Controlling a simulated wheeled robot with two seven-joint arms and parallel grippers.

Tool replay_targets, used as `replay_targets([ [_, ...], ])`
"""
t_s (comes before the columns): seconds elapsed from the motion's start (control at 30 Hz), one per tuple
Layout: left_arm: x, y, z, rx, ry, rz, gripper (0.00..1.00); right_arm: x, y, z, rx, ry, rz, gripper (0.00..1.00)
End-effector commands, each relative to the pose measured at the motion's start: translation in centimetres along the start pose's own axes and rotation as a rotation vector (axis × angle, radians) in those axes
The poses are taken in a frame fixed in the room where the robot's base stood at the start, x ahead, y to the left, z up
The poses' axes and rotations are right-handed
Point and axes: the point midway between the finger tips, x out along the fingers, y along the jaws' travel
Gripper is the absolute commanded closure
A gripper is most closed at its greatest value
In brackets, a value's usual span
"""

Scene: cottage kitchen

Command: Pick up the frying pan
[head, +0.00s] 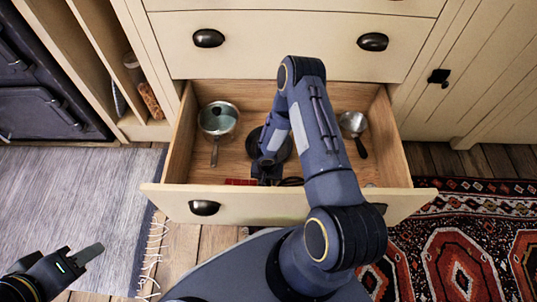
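The dark, round frying pan (252,141) lies in the middle of the open drawer (250,207), partly covered by my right arm. Its handle cannot be made out clearly. My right gripper (266,180) is down inside the drawer at the pan's near side, pointing downward. The arm hides most of its fingers, so I cannot tell whether they are open or touch the pan. My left gripper (84,257) is at the lower left, above the floor and away from the drawer. Nothing shows in it, and its finger gap is not clear.
A steel saucepan (217,120) lies on the left in the drawer, its handle toward me. A smaller steel pan or ladle (353,123) with a dark handle lies on the right. A red item (240,182) is by the drawer front. Drawer walls stand close around.

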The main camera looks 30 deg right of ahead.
Motion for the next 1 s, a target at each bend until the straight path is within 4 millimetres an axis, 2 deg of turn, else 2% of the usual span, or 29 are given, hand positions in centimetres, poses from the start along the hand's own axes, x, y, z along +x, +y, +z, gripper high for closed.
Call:
replay_targets([
  [0.17,-0.1,0.0,0.0,0.0,0.0,0.0,0.64,-0.1,0.0,0.0,0.0,0.0,0.0,0.63],
  [0.4,-0.1,0.0,0.0,0.0,0.0,0.0,0.64,-0.1,0.0,0.0,0.0,0.0,0.0,0.94],
  [0.47,-0.1,0.0,0.0,0.0,0.0,0.0,0.64,-0.1,0.0,0.0,0.0,0.0,0.0,1.0],
  [0.8,-0.1,0.1,-0.1,0.0,0.0,0.0,0.64,-0.3,0.0,-0.1,0.0,0.002,0.0,1.0],
  [0.87,-0.3,0.1,-0.2,0.0,0.0,0.0,0.64,-0.8,0.0,-0.1,0.0,0.003,0.0,1.0],
  [1.0,-1.1,0.5,-0.6,0.0,0.0,0.0,0.64,-3.1,0.0,-0.2,0.0,0.004,-0.001,1.0],
])
